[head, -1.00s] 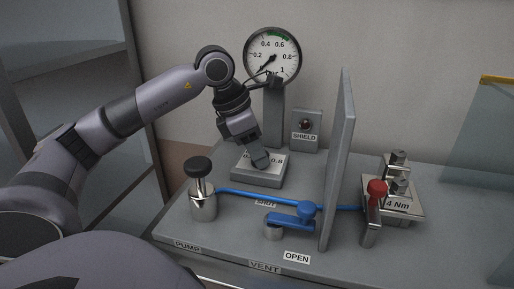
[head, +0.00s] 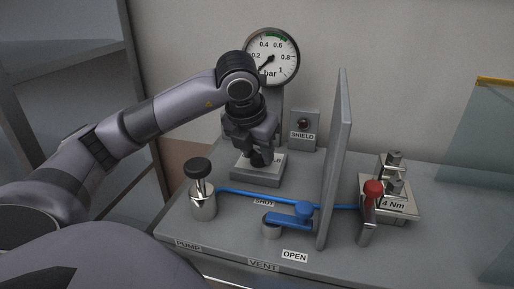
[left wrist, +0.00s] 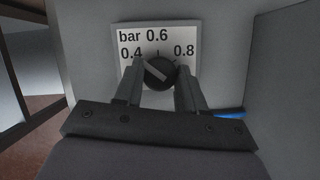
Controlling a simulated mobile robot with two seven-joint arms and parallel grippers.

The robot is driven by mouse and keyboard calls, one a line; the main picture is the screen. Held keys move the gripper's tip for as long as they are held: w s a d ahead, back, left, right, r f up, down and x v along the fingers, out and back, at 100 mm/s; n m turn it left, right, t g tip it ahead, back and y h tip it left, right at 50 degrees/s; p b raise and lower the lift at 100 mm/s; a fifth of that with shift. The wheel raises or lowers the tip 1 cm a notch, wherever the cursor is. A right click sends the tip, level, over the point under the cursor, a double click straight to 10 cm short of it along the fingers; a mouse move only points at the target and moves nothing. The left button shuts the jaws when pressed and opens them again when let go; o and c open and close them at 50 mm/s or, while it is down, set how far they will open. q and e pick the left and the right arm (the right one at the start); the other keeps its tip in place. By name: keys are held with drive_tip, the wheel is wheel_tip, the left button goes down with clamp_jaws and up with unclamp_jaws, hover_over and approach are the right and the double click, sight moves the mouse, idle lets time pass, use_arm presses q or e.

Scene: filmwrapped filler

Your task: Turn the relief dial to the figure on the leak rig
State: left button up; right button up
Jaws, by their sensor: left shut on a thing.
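The relief dial (left wrist: 160,72) is a round black knob with a pale line, on a white plate (left wrist: 182,38) marked bar, 0.4, 0.6 and 0.8. In the left wrist view the line slants, its upper end toward 0.4. My left gripper (head: 258,160) points down over the grey dial block (head: 250,176), its fingers on either side of the knob and shut on it. The gripper hides most of the plate in the head view. The gauge (head: 271,56) has a green band near 0.6; its needle points lower left, below 0.2. My right gripper is not in view.
A pump (head: 202,200) with a black knob stands front left. A blue vent lever (head: 290,219) is by the OPEN label. A SHIELD box (head: 303,128) is behind.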

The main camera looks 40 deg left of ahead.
use_arm(q)
drive_tip(key=shift+n+y, duration=0.3)
drive_tip(key=shift+n, duration=0.6)
drive_tip(key=shift+g, duration=0.3)
drive_tip(key=o, duration=1.1)
drive_tip(key=shift+c, duration=0.2)
drive_tip(key=p+v, duration=0.1)
drive_tip(key=v, duration=0.5)
drive_tip(key=shift+d+r+p, duration=0.1)
drive_tip(key=shift+r+p, duration=0.05)
drive_tip(key=shift+p, duration=0.25)
drive_tip(key=shift+s+d+r, duration=0.1)
drive_tip(key=shift+s+r, duration=0.15)
drive_tip(key=shift+r, duration=0.1)
